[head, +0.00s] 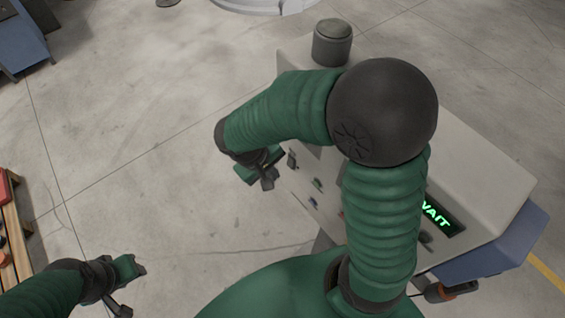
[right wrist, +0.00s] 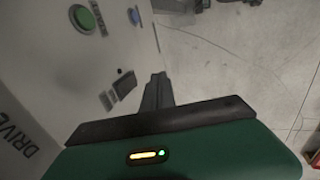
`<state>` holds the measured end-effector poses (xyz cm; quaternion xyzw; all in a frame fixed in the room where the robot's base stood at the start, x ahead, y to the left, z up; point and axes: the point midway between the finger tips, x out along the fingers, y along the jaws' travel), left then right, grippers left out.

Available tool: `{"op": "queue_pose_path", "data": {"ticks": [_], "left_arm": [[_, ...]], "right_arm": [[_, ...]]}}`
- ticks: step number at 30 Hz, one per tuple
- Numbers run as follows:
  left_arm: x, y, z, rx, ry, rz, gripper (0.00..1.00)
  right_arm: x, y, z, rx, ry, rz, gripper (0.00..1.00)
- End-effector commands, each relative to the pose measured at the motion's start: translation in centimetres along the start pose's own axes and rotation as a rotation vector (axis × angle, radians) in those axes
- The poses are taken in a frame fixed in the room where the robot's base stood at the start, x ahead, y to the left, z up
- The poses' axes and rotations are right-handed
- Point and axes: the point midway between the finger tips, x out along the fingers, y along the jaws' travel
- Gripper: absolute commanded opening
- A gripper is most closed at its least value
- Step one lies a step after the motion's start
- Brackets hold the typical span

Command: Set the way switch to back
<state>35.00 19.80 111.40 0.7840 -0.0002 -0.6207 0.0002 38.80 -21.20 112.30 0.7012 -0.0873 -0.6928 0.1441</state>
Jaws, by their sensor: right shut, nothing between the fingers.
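The control console (head: 465,165) stands under my right arm, with small switches and buttons on its left face. A dark switch (right wrist: 125,86) sits on the panel in the right wrist view; it seems to be the dark piece (head: 292,159) near the panel's far edge in the head view. No label on it is readable, so I cannot confirm that it is the way switch or its setting. My right gripper (head: 268,182) is shut and empty; its fingers (right wrist: 157,90) are just beside the switch, contact unclear. My left gripper (head: 126,285) hangs low at left, its jaws unclear.
A green button (right wrist: 82,19) and a blue button (right wrist: 138,16) are on the panel near the switch. A lit display (head: 437,215) on the console reads WAIT. A dark cylinder (head: 332,42) stands on the console's far end. Open floor lies left of the console.

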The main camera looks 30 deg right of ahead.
Motion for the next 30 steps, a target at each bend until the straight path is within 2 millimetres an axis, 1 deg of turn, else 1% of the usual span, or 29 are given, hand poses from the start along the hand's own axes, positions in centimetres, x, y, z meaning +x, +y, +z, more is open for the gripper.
{"op": "queue_pose_path", "data": {"ticks": [1, 4, 7, 18, 20, 21, 22, 30], "left_arm": [[-0.9, 0.0, -0.2, 0.000, 0.000, 0.000, 0.36], [-1.4, 0.0, -0.4, 0.000, 0.001, 0.000, 0.36], [-1.6, 0.0, -0.4, 0.000, 0.001, 0.000, 0.36], [-1.4, 0.0, -0.3, 0.000, 0.000, 0.000, 0.36], [-0.9, 0.0, -0.2, 0.000, 0.001, 0.000, 0.36], [-0.1, 0.0, -0.1, 0.000, 0.001, 0.000, 0.36], [-0.7, 0.0, -0.2, 0.000, 0.000, 0.000, 0.36], [-1.1, 0.0, -0.3, 0.000, 0.001, 0.000, 0.36]], "right_arm": [[-0.2, 1.3, 0.0, 0.008, -0.003, 0.001, 0.00], [0.6, 2.5, -0.1, 0.007, -0.002, 0.001, 0.00], [1.0, 3.1, -0.2, 0.005, -0.001, 0.001, 0.00], [1.3, 3.3, -0.1, 0.003, 0.001, 0.002, 0.00], [1.8, 3.5, -0.1, 0.004, 0.001, 0.003, 0.00], [2.3, 3.5, -0.2, 0.002, 0.003, 0.010, 0.00], [1.7, 3.7, -0.2, 0.003, 0.002, 0.008, 0.00], [1.4, 3.8, -0.2, 0.003, 0.001, 0.007, 0.00]]}}
